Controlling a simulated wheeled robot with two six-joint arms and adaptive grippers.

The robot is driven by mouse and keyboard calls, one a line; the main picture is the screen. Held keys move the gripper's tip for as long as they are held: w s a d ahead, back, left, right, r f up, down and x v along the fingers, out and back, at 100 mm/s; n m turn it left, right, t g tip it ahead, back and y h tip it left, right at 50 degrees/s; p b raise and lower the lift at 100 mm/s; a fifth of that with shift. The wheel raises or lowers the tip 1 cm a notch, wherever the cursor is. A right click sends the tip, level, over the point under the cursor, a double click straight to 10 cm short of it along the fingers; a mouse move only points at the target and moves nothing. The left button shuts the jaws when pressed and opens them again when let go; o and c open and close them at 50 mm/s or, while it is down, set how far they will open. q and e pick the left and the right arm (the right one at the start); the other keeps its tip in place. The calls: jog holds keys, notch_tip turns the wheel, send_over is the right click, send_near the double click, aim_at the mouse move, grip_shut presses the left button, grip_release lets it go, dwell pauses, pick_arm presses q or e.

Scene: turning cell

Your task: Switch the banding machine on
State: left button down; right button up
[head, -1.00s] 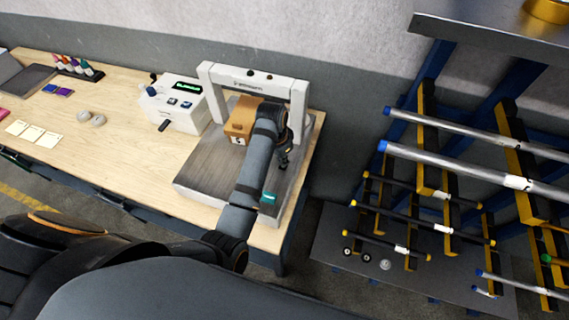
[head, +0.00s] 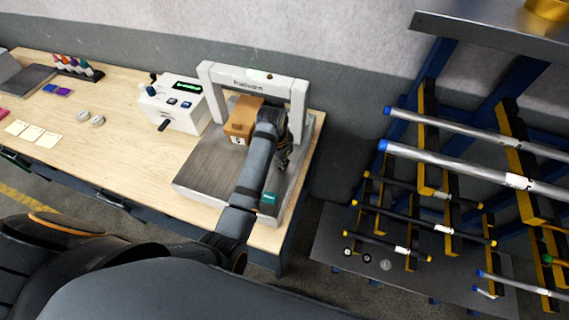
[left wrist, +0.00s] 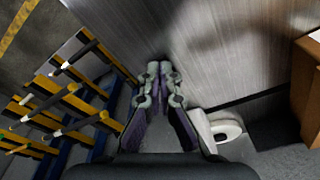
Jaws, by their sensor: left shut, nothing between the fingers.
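The banding machine has a white arch (head: 255,82) over a grey steel bed (head: 205,170), on the bench. A brown carton (head: 240,118) stands on the bed under the arch. My left gripper (head: 283,160) is over the right side of the bed, near the arch's right leg. In the left wrist view its fingers (left wrist: 158,75) are shut and empty, with the bed beyond and a white part with a round ring (left wrist: 226,129) beside them. My right gripper is not in view.
A white control box (head: 172,104) with a green display stands left of the arch. Cards, pucks and coloured bottles lie farther left on the wooden bench (head: 120,120). A rack (head: 425,150) with bars and tubes stands to the right.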

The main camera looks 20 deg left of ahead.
pick_arm(q)
notch_tip(320, 180, up, 2)
jog(key=shift+r+p, duration=0.1)
jog(key=shift+p, duration=0.6)
jog(key=shift+r, duration=2.35)
